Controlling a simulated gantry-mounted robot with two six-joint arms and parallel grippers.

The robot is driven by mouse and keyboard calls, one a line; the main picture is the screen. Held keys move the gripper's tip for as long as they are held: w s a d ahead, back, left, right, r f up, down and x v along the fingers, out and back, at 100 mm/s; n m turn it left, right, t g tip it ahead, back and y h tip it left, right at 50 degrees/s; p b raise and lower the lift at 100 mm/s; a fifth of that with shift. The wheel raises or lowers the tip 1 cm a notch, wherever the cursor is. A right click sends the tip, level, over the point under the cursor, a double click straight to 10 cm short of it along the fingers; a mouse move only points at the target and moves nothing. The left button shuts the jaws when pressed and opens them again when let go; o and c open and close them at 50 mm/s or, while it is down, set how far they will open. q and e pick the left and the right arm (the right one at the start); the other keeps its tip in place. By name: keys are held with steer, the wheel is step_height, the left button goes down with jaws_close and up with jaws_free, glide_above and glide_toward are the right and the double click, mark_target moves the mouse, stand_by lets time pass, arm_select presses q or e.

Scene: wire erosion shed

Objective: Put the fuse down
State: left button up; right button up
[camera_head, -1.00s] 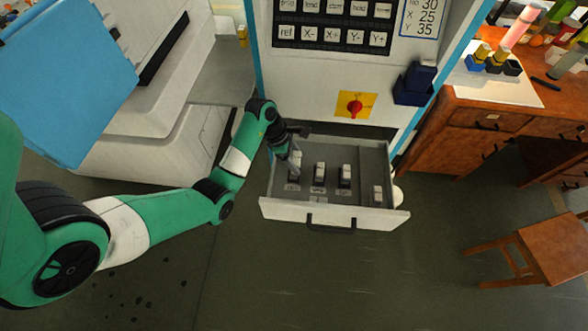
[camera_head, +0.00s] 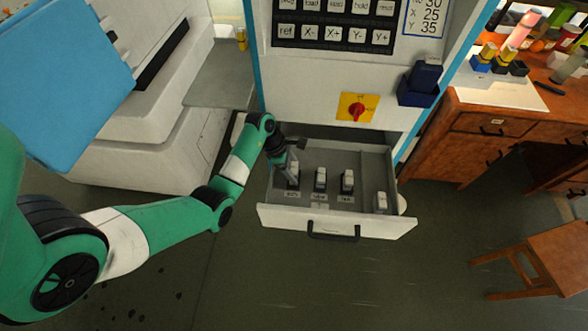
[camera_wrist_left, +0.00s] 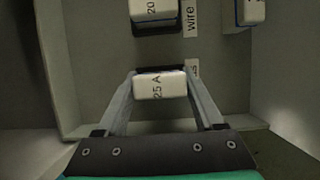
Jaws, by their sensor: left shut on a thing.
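The fuse (camera_wrist_left: 160,86) is a pale block marked "25 A" with a dark base. In the left wrist view it sits between the two fingers of my left gripper (camera_wrist_left: 160,78), which is shut on it. In the head view my left gripper (camera_head: 290,168) reaches down into the open grey drawer (camera_head: 336,224), at its left end. The fuse (camera_head: 293,172) is there, above or at the leftmost label; I cannot tell whether it touches the drawer floor. My right gripper is not in view.
Two fuses (camera_head: 320,179) (camera_head: 347,181) stand to the right in the row, with labels in front. Another fuse (camera_head: 381,203) stands near the drawer's right front corner. The cabinet with a red knob (camera_head: 357,108) rises behind. The drawer floor in front of the labels is clear.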

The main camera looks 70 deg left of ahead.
arm_select(q)
steer(key=shift+f, duration=0.3)
steer(key=o, duration=1.4)
steer(key=shift+r, duration=0.35)
steer(key=p+v, duration=0.6)
steer(key=v, duration=0.6)
steer(key=shift+r, duration=0.3)
